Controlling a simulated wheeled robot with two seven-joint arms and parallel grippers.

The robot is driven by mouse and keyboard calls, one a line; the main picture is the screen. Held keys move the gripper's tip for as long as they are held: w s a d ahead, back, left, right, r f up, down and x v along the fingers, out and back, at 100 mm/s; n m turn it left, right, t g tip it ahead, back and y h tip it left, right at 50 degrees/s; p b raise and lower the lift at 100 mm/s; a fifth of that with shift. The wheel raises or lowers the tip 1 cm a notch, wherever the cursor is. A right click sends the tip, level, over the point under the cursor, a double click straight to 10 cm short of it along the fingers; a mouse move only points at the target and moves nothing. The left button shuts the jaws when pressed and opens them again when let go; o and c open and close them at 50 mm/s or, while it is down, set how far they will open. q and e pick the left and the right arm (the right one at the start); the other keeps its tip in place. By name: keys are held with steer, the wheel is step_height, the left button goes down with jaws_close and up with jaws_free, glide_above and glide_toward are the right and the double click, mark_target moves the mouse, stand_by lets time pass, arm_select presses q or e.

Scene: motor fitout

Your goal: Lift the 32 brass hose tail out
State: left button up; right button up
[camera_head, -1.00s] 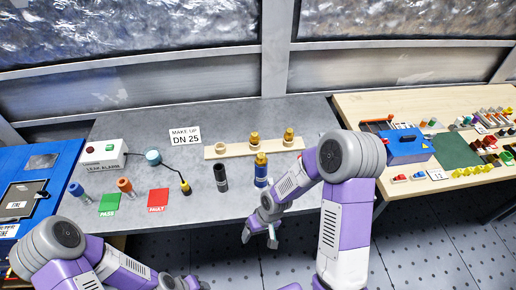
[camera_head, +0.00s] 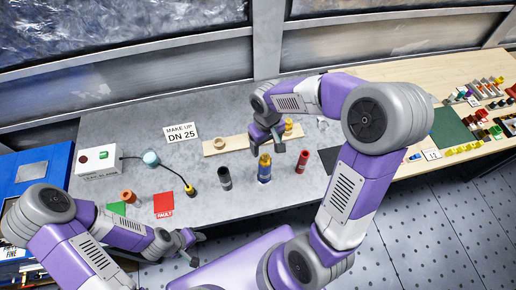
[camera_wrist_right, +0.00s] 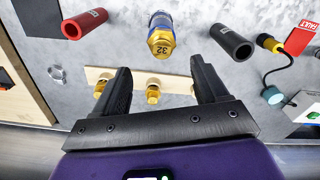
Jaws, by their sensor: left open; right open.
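The brass hose tail marked 32 (camera_wrist_right: 161,41) stands in the top of a blue sleeve (camera_wrist_right: 160,19) on the grey bench. In the head view the brass tail (camera_head: 264,161) rises from the blue sleeve (camera_head: 264,175). My right gripper (camera_head: 279,147) is open and empty, with its fingers over the bench near the tail. In the wrist view the tail lies ahead of the gap between the fingertips (camera_wrist_right: 160,66), apart from both. My left gripper (camera_head: 192,240) is open and empty, low at the bench's front edge.
A wooden rack (camera_head: 214,150) behind holds other brass tails (camera_wrist_right: 153,93), partly hidden by my right arm. A red fault card (camera_head: 164,204) lies left.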

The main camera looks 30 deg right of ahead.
mark_target(265, 157)
steer(key=f, duration=0.7)
steer(key=shift+s+a+f, duration=0.1)
steer(key=shift+s+a, duration=0.05)
steer(key=shift+s, duration=0.15)
steer(key=c, duration=1.2)
step_height(265, 157, up, 10)
steer(key=shift+r+p, duration=0.1)
steer(key=shift+p, duration=0.2)
